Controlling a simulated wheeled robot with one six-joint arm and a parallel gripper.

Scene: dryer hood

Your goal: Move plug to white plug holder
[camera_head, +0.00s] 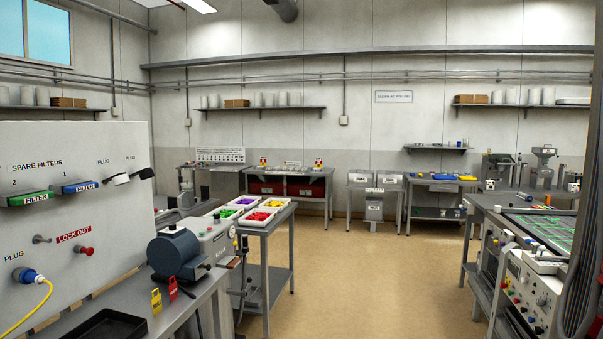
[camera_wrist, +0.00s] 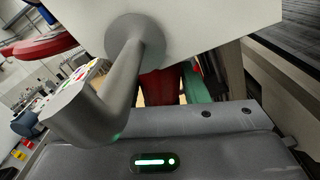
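The plug (camera_head: 26,275) is blue and white with a yellow cable. It sits at the lower left of the upright white panel in the head view, under a PLUG label. The white plug holder (camera_head: 117,179) is near the panel's upper right, under another PLUG label, and looks empty. A black holder (camera_head: 141,174) is beside it. My gripper's fingers show in neither view, so I cannot tell whether they are open or shut. The wrist view shows a grey body with green lights across the bottom and a grey curved part above it. Neither the plug nor its holder can be made out there.
The panel also bears a green filter (camera_head: 33,198), a blue filter (camera_head: 80,187), a grey hook (camera_head: 41,239) and a red lock-out knob (camera_head: 86,251). Below are a black tray (camera_head: 104,326), yellow (camera_head: 156,300) and red (camera_head: 173,288) tags. The floor (camera_head: 365,270) is clear.

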